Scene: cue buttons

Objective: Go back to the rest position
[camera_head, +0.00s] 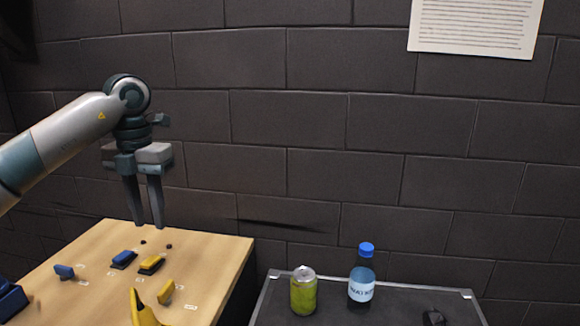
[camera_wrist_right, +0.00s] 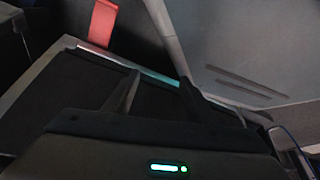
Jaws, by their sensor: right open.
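My left gripper (camera_head: 149,224) hangs fingers-down above the back of the wooden table (camera_head: 215,250) in the head view. A narrow gap shows between its fingers, and nothing is seen between them. Below it on the table are a blue button (camera_head: 123,260) and a yellow button (camera_head: 151,265). A small blue piece (camera_head: 64,271) stands to their left and a small yellow piece (camera_head: 166,292) in front. My right gripper (camera_wrist_right: 158,92) shows in the right wrist view with its fingers apart and empty. It is not seen in the head view.
A dark table (camera_head: 400,311) at the right holds a green can (camera_head: 303,293), a blue-capped bottle (camera_head: 361,278) and a small dark object (camera_head: 434,317). A yellow object (camera_head: 143,312) and a blue object (camera_head: 11,300) are at the wooden table's front. A brick wall stands behind.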

